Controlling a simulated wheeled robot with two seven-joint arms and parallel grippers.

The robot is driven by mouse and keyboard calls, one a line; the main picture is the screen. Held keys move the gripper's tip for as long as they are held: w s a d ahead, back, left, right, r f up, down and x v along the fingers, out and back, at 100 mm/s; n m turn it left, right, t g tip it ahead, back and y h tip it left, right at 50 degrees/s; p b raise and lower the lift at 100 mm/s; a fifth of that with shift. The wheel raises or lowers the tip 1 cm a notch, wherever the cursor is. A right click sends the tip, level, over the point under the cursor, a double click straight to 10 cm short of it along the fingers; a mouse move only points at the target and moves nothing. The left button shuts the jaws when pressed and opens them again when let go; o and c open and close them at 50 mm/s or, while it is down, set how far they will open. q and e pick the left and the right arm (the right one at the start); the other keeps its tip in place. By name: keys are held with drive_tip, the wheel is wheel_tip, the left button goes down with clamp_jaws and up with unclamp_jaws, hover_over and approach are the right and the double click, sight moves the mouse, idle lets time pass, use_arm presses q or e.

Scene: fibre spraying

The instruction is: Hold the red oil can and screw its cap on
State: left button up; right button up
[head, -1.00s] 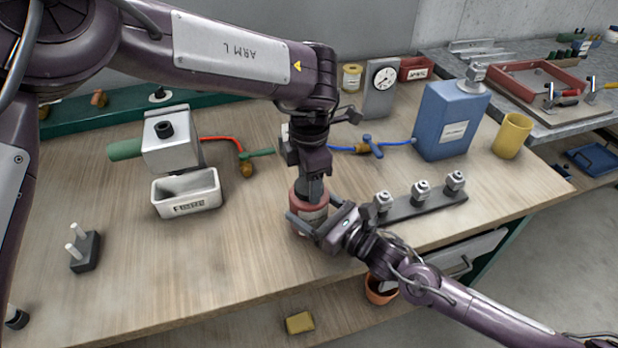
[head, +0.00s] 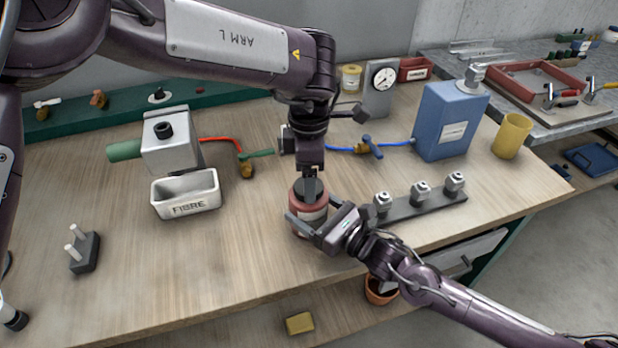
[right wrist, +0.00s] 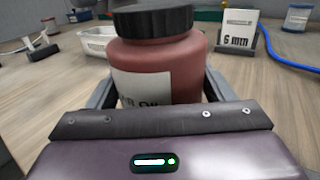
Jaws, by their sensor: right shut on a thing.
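The red oil can (head: 308,213) stands upright near the front of the bench, its white label partly in view. In the head view the cap (head: 299,188) is partly hidden by my left gripper. My right gripper (head: 310,206) is shut around the can's body from the front right. My left gripper (head: 309,184) points down directly over the cap; no finger shows beside the cap in the wrist view. Its opening is unclear.
A rack (head: 402,208) with several metal fittings stands close right of the can. A white FIBRE bin (head: 187,195) is to the left. A blue canister (head: 450,120) and yellow cup (head: 512,136) stand farther right.

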use_arm(q)
wheel_tip(320, 180, up, 10)
idle(0.3)
use_arm(e)
drive_tip(key=o, duration=2)
drive_tip(key=shift+c, duration=0.2)
use_arm(q)
drive_tip(key=shift+f, duration=0.1)
use_arm(e)
drive_tip(key=shift+s+d, duration=0.1)
drive_tip(key=shift+s+d+f, duration=0.1)
drive_tip(key=shift+s+d, duration=0.1)
drive_tip(key=shift+d, duration=0.05)
drive_tip(key=b+v, duration=0.2)
drive_tip(key=v, duration=0.4)
drive_tip(key=shift+s+d, duration=0.15)
use_arm(q)
drive_tip(key=shift+f, duration=0.95)
use_arm(e)
drive_tip(key=shift+s+d, duration=0.2)
